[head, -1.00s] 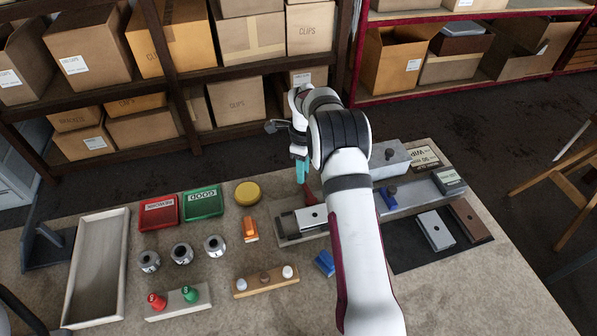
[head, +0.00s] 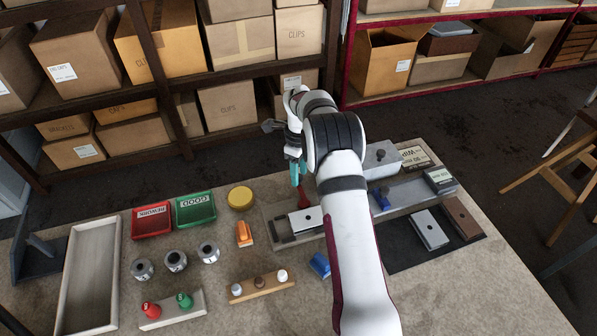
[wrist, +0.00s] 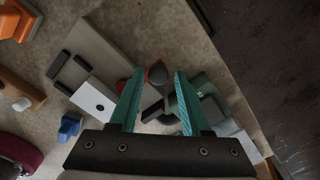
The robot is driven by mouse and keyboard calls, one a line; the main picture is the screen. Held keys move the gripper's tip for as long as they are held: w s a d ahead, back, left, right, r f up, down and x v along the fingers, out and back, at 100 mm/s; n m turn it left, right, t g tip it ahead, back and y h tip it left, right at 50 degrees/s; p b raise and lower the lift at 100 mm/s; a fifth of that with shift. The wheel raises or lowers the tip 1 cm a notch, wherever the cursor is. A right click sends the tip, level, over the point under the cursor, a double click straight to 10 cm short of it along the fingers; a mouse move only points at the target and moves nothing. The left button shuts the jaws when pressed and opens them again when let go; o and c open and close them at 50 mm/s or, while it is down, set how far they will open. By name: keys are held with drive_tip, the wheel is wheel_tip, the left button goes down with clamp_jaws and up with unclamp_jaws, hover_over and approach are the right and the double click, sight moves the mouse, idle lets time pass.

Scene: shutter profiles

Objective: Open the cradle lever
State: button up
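The cradle (head: 282,240) is a grey base on the bench, with a white-topped profile (head: 306,221) with a dark hole lying in it. The red cradle lever (head: 303,198) stands at its back edge, just below my fingers in the head view. In the wrist view the lever (wrist: 157,73) shows between and slightly beyond my fingertips. My gripper (head: 297,173) has teal fingers and points down. In the wrist view my gripper (wrist: 158,75) is open, with a wide gap and nothing held. I cannot tell whether a finger touches the lever.
A grey block with a blue knob (head: 381,200) stands right of the cradle, partly behind my arm. An orange clip-like piece (head: 244,234) and a blue piece (head: 319,265) lie nearby. A yellow round tin (head: 240,198) and a green tray (head: 196,208) stand to the left.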

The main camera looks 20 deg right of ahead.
drive_tip(key=shift+o, duration=0.8)
wheel_tip(320, 180, up, 16)
drive_tip(key=shift+f, duration=0.15)
drive_tip(key=s+a+r+n, duration=0.3)
drive_tip(key=s+n, duration=0.1)
drive_tip(key=s, duration=0.2)
drive_tip(key=s+a+r+n+y, duration=0.1)
drive_tip(key=s+a+r+n, duration=0.15)
drive_tip(key=s, duration=0.35)
drive_tip(key=s+a+r+n, duration=0.2)
drive_tip(key=s+n, duration=0.3)
drive_tip(key=s, duration=0.1)
drive_tip(key=s+a+f+n, duration=0.2)
drive_tip(key=s+n, duration=0.3)
drive_tip(key=s, duration=0.5)
drive_tip(key=s+a+f+n, duration=0.2)
drive_tip(key=s+f+n, duration=0.2)
drive_tip(key=s, duration=0.7)
drive_tip(key=shift+a+n+y, duration=0.2)
drive_tip(key=shift+n+y, duration=0.2)
drive_tip(key=shift+n, duration=0.25)
